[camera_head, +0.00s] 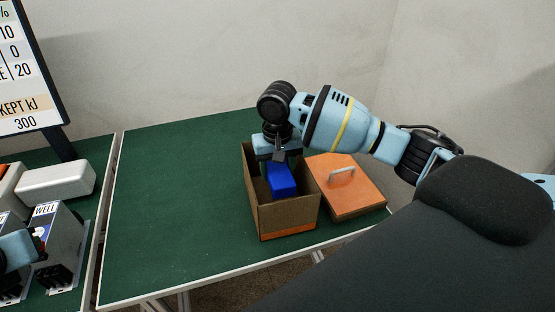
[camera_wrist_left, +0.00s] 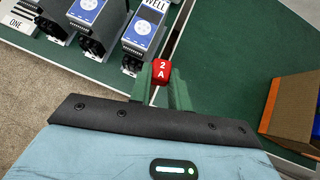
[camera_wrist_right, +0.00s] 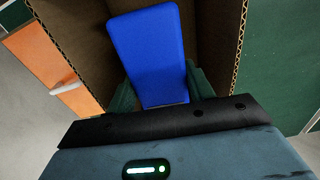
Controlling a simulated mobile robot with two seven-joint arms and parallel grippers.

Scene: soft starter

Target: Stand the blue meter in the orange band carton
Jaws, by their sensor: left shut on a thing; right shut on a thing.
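The blue meter (camera_head: 283,182) is inside the open brown carton (camera_head: 284,218), which has an orange band low on its front. My right gripper (camera_head: 279,162) reaches down into the carton mouth and is shut on the meter. In the right wrist view the meter (camera_wrist_right: 150,55) sits between the green fingers (camera_wrist_right: 160,97), with cardboard walls on both sides. I cannot tell whether it touches the carton floor. In the left wrist view my left gripper (camera_wrist_left: 161,88) is shut on a small red block (camera_wrist_left: 163,70) marked "2 A".
An orange box with a pale handle (camera_head: 345,185) stands right of the carton. Grey units (camera_head: 58,245) labelled WELL and a whitish block (camera_head: 55,179) are on the left table. A sign (camera_head: 25,70) stands behind. The green table (camera_head: 175,210) is clear left of the carton.

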